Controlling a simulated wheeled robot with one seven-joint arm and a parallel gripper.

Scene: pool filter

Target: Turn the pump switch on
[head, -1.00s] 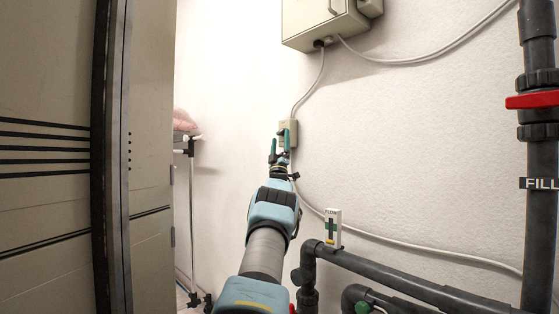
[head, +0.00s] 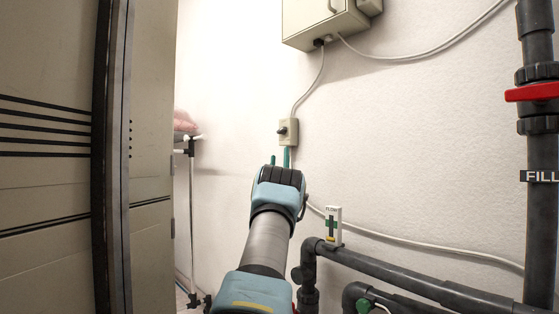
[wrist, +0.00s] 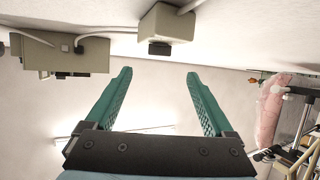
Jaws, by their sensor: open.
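The pump switch is a small beige box (head: 288,126) on the white wall with a dark knob or toggle (head: 283,130) on its face. In the wrist view the box (wrist: 172,22) is at the top centre, with its black switch part (wrist: 160,48) facing the fingers. My gripper (head: 280,158) has green fingers and is just below the box in the head view. In the wrist view my gripper (wrist: 157,75) is open and empty, with the switch beyond the fingertips and apart from them. I cannot tell the switch's setting.
A larger beige control box (head: 325,20) hangs above, joined by a grey cable (head: 310,85). Dark pipes (head: 400,276) run at lower right, with a red valve handle (head: 532,92). A beige cabinet or door (head: 50,180) fills the left. The wall right of the switch is bare.

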